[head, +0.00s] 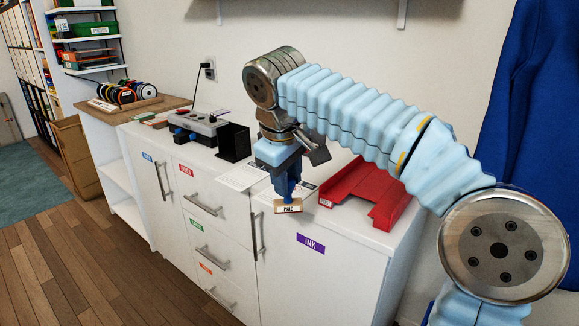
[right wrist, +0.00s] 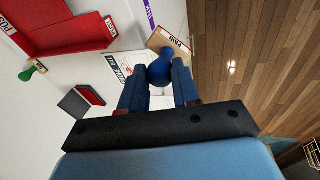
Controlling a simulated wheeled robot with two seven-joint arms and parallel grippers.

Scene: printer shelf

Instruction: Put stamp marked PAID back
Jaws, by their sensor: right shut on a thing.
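The stamp marked PAID has a wooden base (head: 288,208) with its label facing out. It hangs from my right gripper (head: 285,186), in front of the cabinet top's front edge. In the right wrist view, the stamp's round blue knob (right wrist: 159,72) sits between the fingers of my right gripper (right wrist: 158,88), which is shut on it. A red tray (head: 374,193) with low walls and small labels lies on the cabinet top, to the right of the stamp. It also shows in the right wrist view (right wrist: 65,38). My left gripper is out of view.
A stamp with a green handle (right wrist: 37,68) and a small ink pad (right wrist: 82,100) lie near the tray. Papers (head: 243,177) lie on the white cabinet (head: 340,265). A black holder (head: 233,142) and a grey device (head: 197,124) stand farther left.

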